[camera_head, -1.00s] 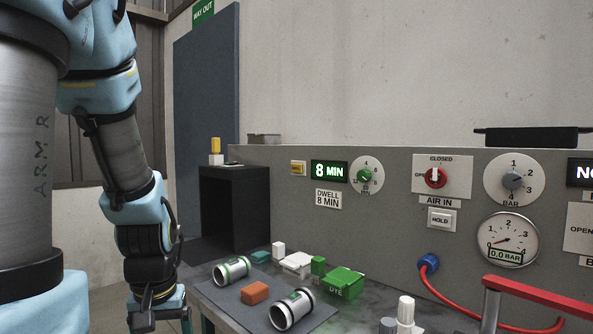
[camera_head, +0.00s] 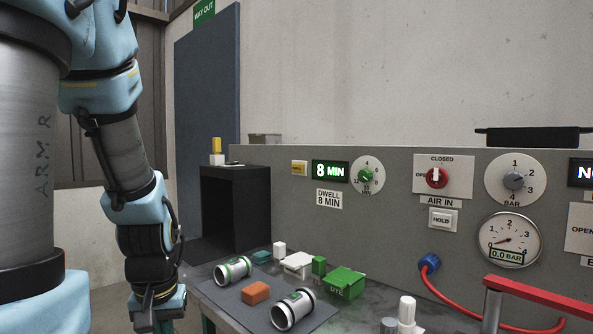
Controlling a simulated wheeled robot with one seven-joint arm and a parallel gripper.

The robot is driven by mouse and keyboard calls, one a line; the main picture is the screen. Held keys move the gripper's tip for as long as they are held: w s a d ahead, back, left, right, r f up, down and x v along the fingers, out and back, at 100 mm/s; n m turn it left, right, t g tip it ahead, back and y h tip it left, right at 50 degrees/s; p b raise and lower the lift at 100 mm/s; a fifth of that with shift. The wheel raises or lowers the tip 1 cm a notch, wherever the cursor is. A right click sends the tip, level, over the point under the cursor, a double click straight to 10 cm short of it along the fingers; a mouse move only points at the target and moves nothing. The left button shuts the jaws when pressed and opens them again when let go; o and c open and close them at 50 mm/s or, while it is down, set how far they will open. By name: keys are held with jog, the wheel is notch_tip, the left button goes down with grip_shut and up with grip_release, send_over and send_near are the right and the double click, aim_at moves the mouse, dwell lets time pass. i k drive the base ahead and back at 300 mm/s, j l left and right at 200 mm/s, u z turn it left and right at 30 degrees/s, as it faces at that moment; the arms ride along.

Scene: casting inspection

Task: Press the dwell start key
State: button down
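A plate (camera_head: 329,199) under the display reads DWELL 8 MIN, and a green-centred dial (camera_head: 366,175) is at the right. My arm hangs down at the left, well apart from the key. Its wrist reaches the bottom edge, and the gripper's fingers are out of the picture.
A black open box (camera_head: 235,212) stands left of the panel. A red rail (camera_head: 540,297) crosses the lower right.

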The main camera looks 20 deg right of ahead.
aim_at(296, 168)
jog(key=i+j+z, duration=0.35)
jog(key=i+j, duration=0.3)
jog(key=i, duration=0.3)
jog(key=i+j+z, duration=0.35)
jog(key=i+j, duration=0.5)
